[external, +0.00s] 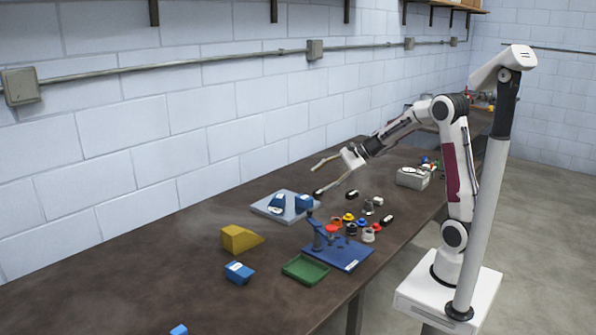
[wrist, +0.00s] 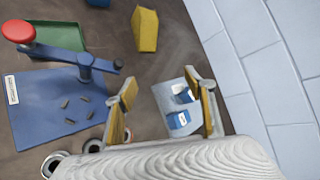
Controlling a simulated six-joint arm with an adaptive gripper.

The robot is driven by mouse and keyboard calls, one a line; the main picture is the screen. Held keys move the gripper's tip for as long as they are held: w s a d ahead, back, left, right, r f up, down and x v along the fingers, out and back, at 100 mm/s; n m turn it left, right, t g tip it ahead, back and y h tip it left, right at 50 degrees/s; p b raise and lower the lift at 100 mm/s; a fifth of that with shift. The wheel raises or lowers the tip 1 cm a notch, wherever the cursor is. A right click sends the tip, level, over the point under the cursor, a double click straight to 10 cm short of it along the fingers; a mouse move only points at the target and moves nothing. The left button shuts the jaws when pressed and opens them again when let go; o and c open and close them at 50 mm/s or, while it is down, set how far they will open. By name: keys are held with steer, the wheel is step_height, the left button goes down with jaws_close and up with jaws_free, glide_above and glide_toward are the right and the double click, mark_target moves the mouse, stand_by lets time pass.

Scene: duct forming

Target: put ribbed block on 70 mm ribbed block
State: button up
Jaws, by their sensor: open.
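Two small blue blocks with white labels lie on a light grey plate: a left one (external: 277,203) and a right one (external: 304,203). In the wrist view they show as a nearer blue block (wrist: 179,121) and a farther block (wrist: 183,94), partly beside the right finger. Another blue block (external: 239,272) with a white label lies on the bench in front. Ribs and sizes are too small to make out, so I cannot tell which block is the 70 mm one. My gripper (external: 318,181) is open and empty above the plate's right side; it also shows in the wrist view (wrist: 161,84).
The grey plate (external: 270,209) is near the wall. A yellow wedge (external: 240,238), a green tray (external: 305,270) and a blue fixture (external: 345,256) with a red knob stand in front. Several small parts lie right of the plate. The bench's left is mostly clear.

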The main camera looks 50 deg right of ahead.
steer(key=w+d+f+m+t, duration=0.2)
steer(key=w+d+f+m, duration=0.25)
steer(key=w+d, duration=0.2)
steer(key=m+t+h, duration=0.3)
steer(key=m+h, duration=0.3)
steer(key=m, duration=0.8)
glide_toward(319, 192)
steer(key=x, duration=0.3)
steer(key=shift+d+f+n, duration=0.2)
steer(key=shift+n, duration=0.05)
steer(key=shift+w, duration=0.1)
steer(key=shift+x, duration=1.25)
steer(key=shift+w, duration=0.15)
steer(key=shift+x, duration=2.5)
steer(key=shift+a+r, duration=0.1)
